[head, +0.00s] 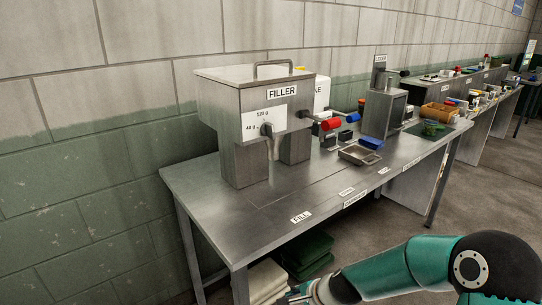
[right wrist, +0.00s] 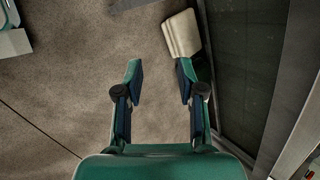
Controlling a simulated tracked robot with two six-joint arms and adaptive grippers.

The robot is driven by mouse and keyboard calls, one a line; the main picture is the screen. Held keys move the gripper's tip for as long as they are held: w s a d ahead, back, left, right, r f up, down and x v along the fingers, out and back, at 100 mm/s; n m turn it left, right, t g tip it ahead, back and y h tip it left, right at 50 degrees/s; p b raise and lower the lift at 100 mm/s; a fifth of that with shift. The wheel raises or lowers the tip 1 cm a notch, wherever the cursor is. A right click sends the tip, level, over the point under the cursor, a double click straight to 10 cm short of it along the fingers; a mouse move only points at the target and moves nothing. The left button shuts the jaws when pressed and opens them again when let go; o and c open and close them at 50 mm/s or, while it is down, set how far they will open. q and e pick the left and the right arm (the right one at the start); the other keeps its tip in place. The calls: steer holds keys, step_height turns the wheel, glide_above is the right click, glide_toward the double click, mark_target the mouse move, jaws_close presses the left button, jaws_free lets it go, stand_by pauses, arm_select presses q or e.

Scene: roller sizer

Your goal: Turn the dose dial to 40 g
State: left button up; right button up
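The filler (head: 252,128) is a grey metal box machine labelled FILLER, standing on the left part of the steel table. On its front is a white dial plate (head: 264,121) marked 120 g at the top and 40 g at the left. A dark dial knob (head: 267,130) sits on the plate's lower edge; where it points is too small to tell. My right gripper (right wrist: 160,72) is open and empty in the right wrist view, over the floor beside the table. In the head view my right arm is low at the right, well apart from the filler. My left gripper is not in view.
The steel table (head: 225,225) has bare room in front of the filler, by the FILL label (head: 301,217). Folded cloths (head: 305,255) lie under the table.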

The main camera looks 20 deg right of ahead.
steer(key=w+d+r+m+t+b, duration=0.1)
steer(key=w+r+m+t, duration=0.15)
steer(key=r, duration=0.25)
steer(key=w+d+r+m+t, duration=0.1)
steer(key=w+r+m, duration=0.15)
steer(key=r, duration=0.25)
arm_select(q)
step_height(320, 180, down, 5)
steer(key=b, duration=0.3)
arm_select(e)
steer(key=m+t+y, duration=0.3)
steer(key=m+t, duration=0.4)
steer(key=t, duration=0.1)
glide_toward(273, 132)
steer(key=shift+g, duration=0.25)
steer(key=p+x, duration=0.5)
steer(key=x, duration=0.5)
steer(key=shift+w+r, duration=0.2)
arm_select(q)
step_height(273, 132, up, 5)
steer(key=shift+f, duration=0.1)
